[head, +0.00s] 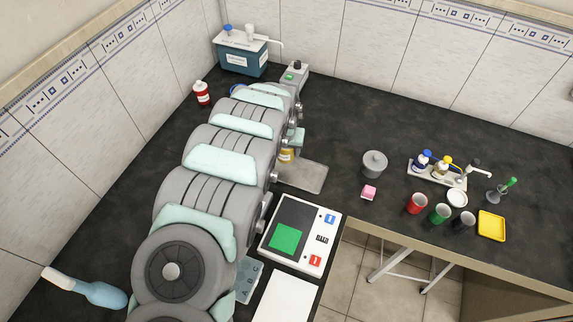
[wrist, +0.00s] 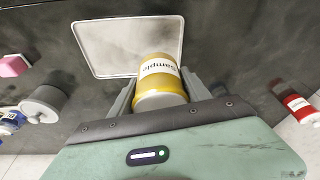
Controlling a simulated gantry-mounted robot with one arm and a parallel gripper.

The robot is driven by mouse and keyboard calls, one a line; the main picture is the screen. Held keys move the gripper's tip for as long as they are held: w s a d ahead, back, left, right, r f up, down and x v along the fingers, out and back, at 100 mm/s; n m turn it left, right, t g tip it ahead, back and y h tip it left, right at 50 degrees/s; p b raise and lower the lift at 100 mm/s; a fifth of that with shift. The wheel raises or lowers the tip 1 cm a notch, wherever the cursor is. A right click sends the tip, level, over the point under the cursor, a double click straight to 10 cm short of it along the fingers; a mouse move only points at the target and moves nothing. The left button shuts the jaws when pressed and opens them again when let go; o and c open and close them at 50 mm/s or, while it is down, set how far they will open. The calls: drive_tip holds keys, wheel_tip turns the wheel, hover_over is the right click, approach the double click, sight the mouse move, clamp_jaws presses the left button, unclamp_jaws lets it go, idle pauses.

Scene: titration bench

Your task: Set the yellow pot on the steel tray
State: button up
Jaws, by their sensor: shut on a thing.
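The yellow pot (wrist: 160,84) has a white label reading "Sample" and sits between the fingers of my gripper (wrist: 162,92) in the wrist view. My gripper is shut on it. In the head view a small part of the yellow pot (head: 287,156) shows beside my arm, which hides the rest. The steel tray (head: 305,177) is a flat grey plate to the right of my arm. In the wrist view the steel tray (wrist: 105,60) lies beyond the pot, and the pot overlaps its near right edge. I cannot tell whether the pot touches the tray.
A grey lidded pot (head: 374,163) and a pink block (head: 369,192) stand right of the tray. A black and white device with a green pad (head: 286,239) lies in front of it. A red-and-white bottle (head: 202,93) stands left of my arm. Dark bench is clear behind the tray.

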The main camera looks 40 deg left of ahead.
sight(287, 167)
drive_tip(key=shift+s+d+x, duration=0.15)
drive_tip(key=shift+s+x, duration=0.05)
drive_tip(key=shift+x, duration=0.8)
drive_tip(key=shift+s+d+x, duration=0.15)
drive_tip(key=shift+s+x, duration=0.05)
drive_tip(key=shift+x, duration=0.8)
drive_tip(key=shift+s+d+x, duration=0.1)
drive_tip(key=shift+s+x, duration=0.1)
drive_tip(key=shift+x, duration=0.8)
drive_tip(key=shift+f, duration=0.2)
drive_tip(key=shift+f, duration=0.15)
drive_tip(key=o, duration=1.6)
drive_tip(key=shift+w, duration=0.1)
